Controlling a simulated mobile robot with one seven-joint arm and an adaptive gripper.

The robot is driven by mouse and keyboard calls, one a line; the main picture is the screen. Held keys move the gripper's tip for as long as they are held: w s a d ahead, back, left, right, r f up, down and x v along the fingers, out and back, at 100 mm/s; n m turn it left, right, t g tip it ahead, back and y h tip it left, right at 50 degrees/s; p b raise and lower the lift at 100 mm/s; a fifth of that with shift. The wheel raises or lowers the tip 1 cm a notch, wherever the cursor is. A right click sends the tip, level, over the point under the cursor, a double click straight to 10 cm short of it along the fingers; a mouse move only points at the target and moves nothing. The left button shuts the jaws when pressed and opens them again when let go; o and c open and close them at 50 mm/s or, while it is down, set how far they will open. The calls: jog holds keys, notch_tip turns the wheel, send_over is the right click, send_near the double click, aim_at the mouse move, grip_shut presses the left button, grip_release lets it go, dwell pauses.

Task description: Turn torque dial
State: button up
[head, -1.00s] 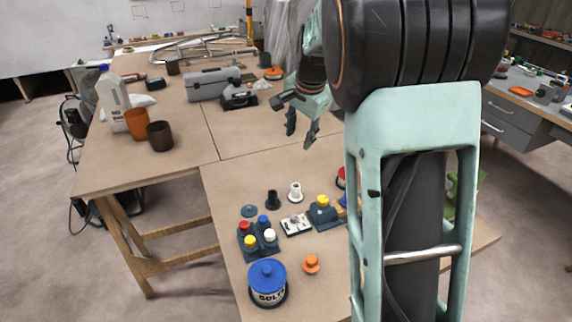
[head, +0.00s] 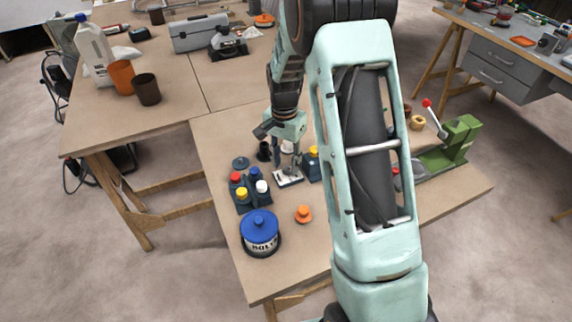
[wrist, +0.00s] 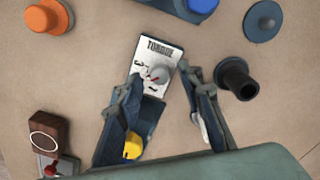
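The torque dial is a round grey knob (wrist: 160,75) with a red mark on a white plate (wrist: 146,85) lettered "TORQUE". In the head view the plate (head: 289,181) lies on the near workbench, just under my gripper (head: 287,166). In the wrist view my gripper (wrist: 160,76) is open, one finger on each side of the plate. The knob appears between the fingertips. I cannot tell whether the fingertips touch it or are still above it. My left finger hides part of the plate's edge.
Near the plate stand a black cylinder (wrist: 237,76), a dark blue block with a yellow top (wrist: 133,145), and an orange knob (head: 304,214). Several coloured caps, a blue-lidded tin (head: 260,236) and a green press (head: 460,138) are on the bench. Bare bench lies toward its front edge.

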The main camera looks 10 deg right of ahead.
jog(key=shift+f, duration=0.55)
grip_shut()
jog(key=shift+n, duration=0.4)
jog(key=n, duration=0.3)
jog(key=shift+n+b, duration=0.3)
jog(key=shift+b, duration=0.1)
jog(key=shift+n, duration=2.3)
